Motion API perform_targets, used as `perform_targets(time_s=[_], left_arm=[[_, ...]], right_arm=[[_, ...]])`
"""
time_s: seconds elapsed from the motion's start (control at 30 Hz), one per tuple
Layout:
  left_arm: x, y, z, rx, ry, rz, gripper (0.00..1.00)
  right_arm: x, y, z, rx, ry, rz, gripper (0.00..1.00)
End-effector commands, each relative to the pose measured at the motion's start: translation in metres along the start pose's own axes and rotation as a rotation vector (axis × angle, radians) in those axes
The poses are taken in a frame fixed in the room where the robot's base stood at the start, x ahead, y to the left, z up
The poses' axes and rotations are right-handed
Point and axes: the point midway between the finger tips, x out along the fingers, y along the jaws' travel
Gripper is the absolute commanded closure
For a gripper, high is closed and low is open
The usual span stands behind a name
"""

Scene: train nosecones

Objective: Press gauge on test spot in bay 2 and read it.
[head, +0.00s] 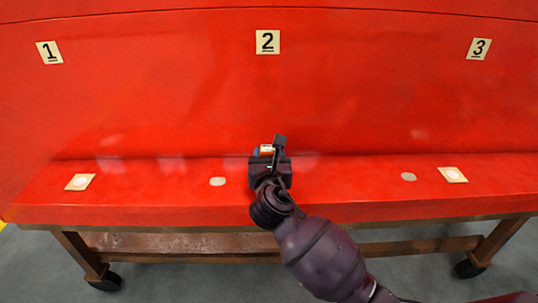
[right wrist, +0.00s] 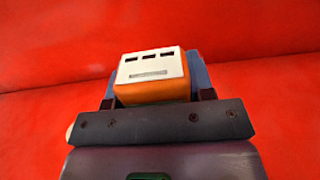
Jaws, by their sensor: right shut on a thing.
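My right gripper (head: 268,160) is over the red ledge below the number 2 label (head: 268,42). It is shut on the gauge (head: 266,150), a small orange block with a white face. In the right wrist view the gauge (right wrist: 152,72) sits between the fingers, its white face with dark slots towards the camera. The red surface is close behind it. I cannot tell whether the gauge touches it. No test spot shows directly at the gauge; my gripper and arm cover that part of the ledge. My left gripper is not in view.
The red nosecone (head: 160,100) also bears labels 1 (head: 49,52) and 3 (head: 478,48). Pale round spots (head: 217,182) (head: 409,177) lie on the ledge. Square tan patches with pale centres lie at left (head: 80,182) and right (head: 453,174). A wheeled wooden stand (head: 180,243) is below.

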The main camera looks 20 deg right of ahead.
Motion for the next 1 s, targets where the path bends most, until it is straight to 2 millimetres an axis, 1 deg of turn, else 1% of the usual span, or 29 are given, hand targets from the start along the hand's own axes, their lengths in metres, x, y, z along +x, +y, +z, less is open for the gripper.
perform_targets(time_s=[0.3,1.0], left_arm=[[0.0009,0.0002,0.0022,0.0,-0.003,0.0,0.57],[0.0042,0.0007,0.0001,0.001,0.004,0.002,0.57]], right_arm=[[0.0,0.0,-0.0032,0.0,0.0,0.0,0.79],[0.0,0.0,-0.009,-0.001,0.0,0.0,0.79]])
